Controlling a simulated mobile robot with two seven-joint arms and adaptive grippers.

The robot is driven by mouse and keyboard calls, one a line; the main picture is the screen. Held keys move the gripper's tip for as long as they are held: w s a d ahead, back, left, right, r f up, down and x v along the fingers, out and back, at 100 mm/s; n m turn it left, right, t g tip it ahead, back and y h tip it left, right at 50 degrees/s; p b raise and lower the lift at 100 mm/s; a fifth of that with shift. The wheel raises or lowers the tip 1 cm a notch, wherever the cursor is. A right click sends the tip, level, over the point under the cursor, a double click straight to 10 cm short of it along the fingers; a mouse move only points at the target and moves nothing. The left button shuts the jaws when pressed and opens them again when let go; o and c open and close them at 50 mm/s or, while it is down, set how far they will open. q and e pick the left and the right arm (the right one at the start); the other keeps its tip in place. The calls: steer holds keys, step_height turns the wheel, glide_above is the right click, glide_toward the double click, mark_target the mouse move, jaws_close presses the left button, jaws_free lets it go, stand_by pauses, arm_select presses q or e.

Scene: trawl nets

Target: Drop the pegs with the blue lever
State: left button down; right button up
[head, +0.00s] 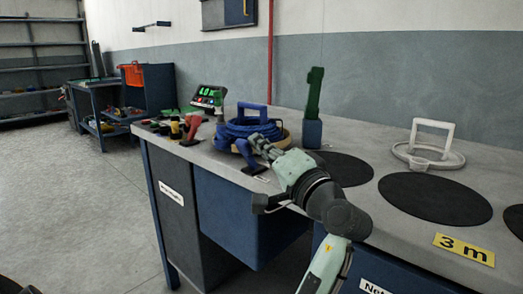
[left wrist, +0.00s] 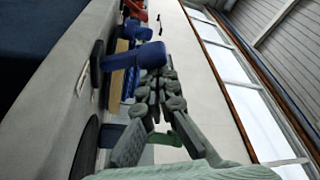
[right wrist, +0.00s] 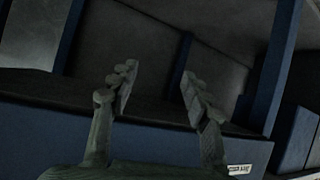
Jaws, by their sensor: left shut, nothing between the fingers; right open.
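The blue lever (head: 246,153) stands on a dark base near the front edge of the grey table. In the left wrist view the lever (left wrist: 136,56) sticks out across the tips of my left gripper (left wrist: 157,77). My left gripper (head: 260,142) is shut and empty, with its tips right beside the lever; I cannot tell if they touch. My right gripper (right wrist: 156,88) is open and empty, in front of dark blue-framed panels, and is not seen in the head view. I cannot make out the pegs.
A blue rope coil (head: 234,132) with a handle sits behind the lever. Red (head: 191,128) and yellow (head: 175,130) levers stand to the left, near a lit display (head: 209,95). A green object (head: 315,92) stands in a blue holder. Black discs (head: 434,199) lie on the right.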

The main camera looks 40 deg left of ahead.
arm_select(q)
steer(key=shift+s, duration=0.1)
arm_select(e)
steer(key=shift+w+a+r+t+y, duration=0.3)
steer(key=shift+a+r+t, duration=0.15)
steer(key=shift+r, duration=0.1)
steer(key=shift+w+a+r+t+y, duration=0.25)
steer(key=shift+a+r+t, duration=0.15)
steer(key=shift+r, duration=0.1)
arm_select(q)
steer(key=shift+a+n, duration=0.1)
steer(key=shift+n, duration=0.2)
